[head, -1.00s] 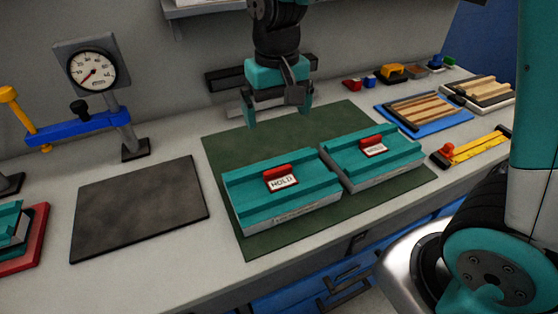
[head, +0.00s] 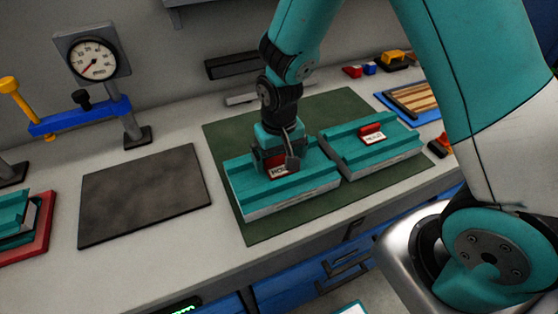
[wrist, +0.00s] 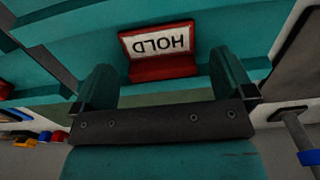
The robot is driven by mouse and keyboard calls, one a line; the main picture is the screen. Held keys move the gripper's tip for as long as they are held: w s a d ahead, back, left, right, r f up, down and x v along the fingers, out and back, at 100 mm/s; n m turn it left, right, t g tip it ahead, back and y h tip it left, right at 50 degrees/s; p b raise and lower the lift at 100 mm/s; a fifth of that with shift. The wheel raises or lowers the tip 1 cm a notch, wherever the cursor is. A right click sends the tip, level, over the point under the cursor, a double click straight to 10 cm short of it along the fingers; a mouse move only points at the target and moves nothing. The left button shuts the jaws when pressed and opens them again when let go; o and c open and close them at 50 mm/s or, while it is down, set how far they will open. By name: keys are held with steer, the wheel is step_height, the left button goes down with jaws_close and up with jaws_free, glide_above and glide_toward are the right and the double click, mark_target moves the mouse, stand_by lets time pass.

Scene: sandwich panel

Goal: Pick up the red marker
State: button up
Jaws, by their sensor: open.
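Two red markers with white HOLD plates stand on two teal grooved panels. The left marker (head: 281,172) is on the left panel (head: 300,198) and is partly hidden by my gripper (head: 275,163) in the head view. In the wrist view, this marker (wrist: 160,48) shows its HOLD plate upside down and its red base, lying between my two open fingers (wrist: 163,68). The fingers are on either side of it, with gaps; I cannot tell exactly how far down they reach. The right marker (head: 372,134) stands on the right panel (head: 390,150), clear of my gripper.
Both panels lie on a green mat (head: 228,140). A dark pad (head: 145,195) is to the left, with a dial gauge (head: 92,58) and a blue clamp (head: 80,122) behind. A blue tray (head: 432,117) and small coloured items are at the back right.

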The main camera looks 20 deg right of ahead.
steer(key=shift+f, duration=0.7)
steer(key=c, duration=0.9)
steer(key=shift+c, duration=0.2)
steer(key=shift+r, duration=0.15)
